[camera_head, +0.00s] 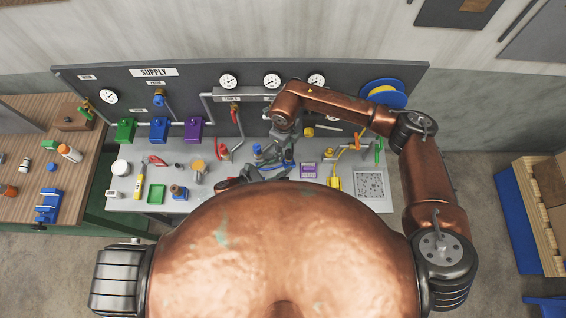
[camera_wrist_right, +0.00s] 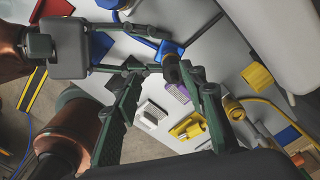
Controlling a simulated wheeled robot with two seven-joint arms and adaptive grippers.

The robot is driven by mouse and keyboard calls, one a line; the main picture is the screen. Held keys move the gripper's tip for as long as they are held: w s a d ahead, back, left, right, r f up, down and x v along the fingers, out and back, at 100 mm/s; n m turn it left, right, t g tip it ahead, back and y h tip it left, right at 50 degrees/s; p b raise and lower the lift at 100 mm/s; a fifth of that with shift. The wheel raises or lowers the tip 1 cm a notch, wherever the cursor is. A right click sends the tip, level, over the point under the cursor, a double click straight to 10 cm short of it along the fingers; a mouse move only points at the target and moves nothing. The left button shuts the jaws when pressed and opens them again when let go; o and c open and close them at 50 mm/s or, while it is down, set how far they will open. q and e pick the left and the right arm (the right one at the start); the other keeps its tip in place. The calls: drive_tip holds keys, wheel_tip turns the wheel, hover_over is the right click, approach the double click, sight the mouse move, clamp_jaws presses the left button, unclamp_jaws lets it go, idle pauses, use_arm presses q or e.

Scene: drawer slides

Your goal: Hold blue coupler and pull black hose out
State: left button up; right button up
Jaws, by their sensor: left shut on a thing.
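My left gripper (camera_wrist_right: 156,54) comes in from the left in the right wrist view, its fingers shut at a blue piece (camera_wrist_right: 170,49) that looks like the blue coupler. A short dark cylinder (camera_wrist_right: 172,69), which may be the black hose end, lies just below it. My right gripper (camera_wrist_right: 163,76) has its green fingers apart, with the cylinder between the tips, nearer the right finger; I cannot tell if they touch. In the head view, my right gripper (camera_head: 277,158) is over the bench middle; my body and arm hide most of the coupler and hose.
The grey bench (camera_head: 222,153) holds a purple block (camera_head: 308,170), a yellow block (camera_head: 333,183), a blue-based fitting (camera_head: 180,192) and a green tray (camera_head: 156,194). The supply panel (camera_head: 190,85) with gauges and valves stands behind. A wooden table (camera_head: 40,170) is at left.

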drive_tip(key=shift+w+d, duration=0.25)
drive_tip(key=shift+d, duration=0.25)
drive_tip(key=shift+w+d, duration=0.2)
drive_tip(key=shift+d, duration=0.25)
drive_tip(key=shift+f, duration=1.05)
drive_tip(key=shift+c, duration=0.4)
clamp_jaws()
drive_tip(key=shift+r, duration=0.25)
drive_tip(key=shift+r, duration=0.3)
drive_tip(key=shift+r, duration=0.15)
